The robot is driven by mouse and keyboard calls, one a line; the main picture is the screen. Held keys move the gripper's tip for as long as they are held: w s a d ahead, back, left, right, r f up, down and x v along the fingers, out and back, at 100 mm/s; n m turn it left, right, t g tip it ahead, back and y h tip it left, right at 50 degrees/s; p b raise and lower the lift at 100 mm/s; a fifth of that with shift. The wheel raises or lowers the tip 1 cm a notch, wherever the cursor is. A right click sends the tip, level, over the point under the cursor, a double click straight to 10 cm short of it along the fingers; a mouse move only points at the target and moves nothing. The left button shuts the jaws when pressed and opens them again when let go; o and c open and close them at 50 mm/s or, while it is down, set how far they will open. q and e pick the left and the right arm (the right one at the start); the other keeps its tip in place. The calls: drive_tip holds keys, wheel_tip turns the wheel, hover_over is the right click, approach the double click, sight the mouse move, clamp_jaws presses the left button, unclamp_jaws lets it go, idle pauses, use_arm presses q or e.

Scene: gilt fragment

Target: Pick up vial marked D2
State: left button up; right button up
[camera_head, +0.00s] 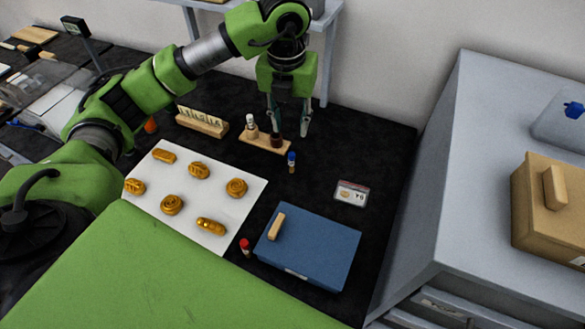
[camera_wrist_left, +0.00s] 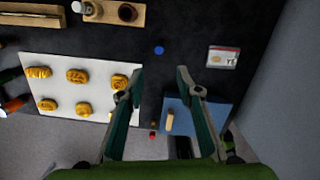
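No D2 marking is legible on any vial. A blue-capped vial (camera_head: 291,163) stands on the black table; it also shows in the left wrist view (camera_wrist_left: 158,50). A red-capped vial (camera_head: 245,247) stands between the white sheet and the blue box; its cap shows in the wrist view (camera_wrist_left: 152,135). A wooden holder (camera_head: 257,142) bears a white-capped bottle (camera_head: 251,127) and a dark brown-topped one (camera_head: 275,144). My left gripper (camera_head: 288,120) is open and empty, pointing down above the holder area; its spread fingers show in the wrist view (camera_wrist_left: 160,82). My right gripper is not seen.
A white sheet (camera_head: 225,235) bears several gold pieces. A blue box (camera_head: 320,255) with a wooden handle lies at front right. A labelled card (camera_head: 352,193) lies right of the vials. A wooden rack (camera_head: 200,125) stands behind. A grey cabinet (camera_head: 490,170) bounds the right side.

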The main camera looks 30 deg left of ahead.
sight(292, 154)
use_arm(q)
drive_tip(key=f, duration=0.3)
drive_tip(key=f+p, duration=0.1)
drive_tip(key=f, duration=0.2)
drive_tip(key=w+f+p, duration=0.1)
drive_tip(key=f, duration=0.2)
drive_tip(key=shift+a, duration=0.15)
drive_tip(key=shift+f+p, duration=0.2)
drive_tip(key=shift+p, duration=0.25)
drive_tip(key=f+p, duration=0.1)
drive_tip(key=f, duration=0.2)
drive_tip(key=shift+w+a+f+p, duration=0.15)
drive_tip(key=shift+w+f+p, duration=0.15)
drive_tip(key=shift+w+p, duration=0.1)
drive_tip(key=shift+f, duration=0.5)
clamp_jaws()
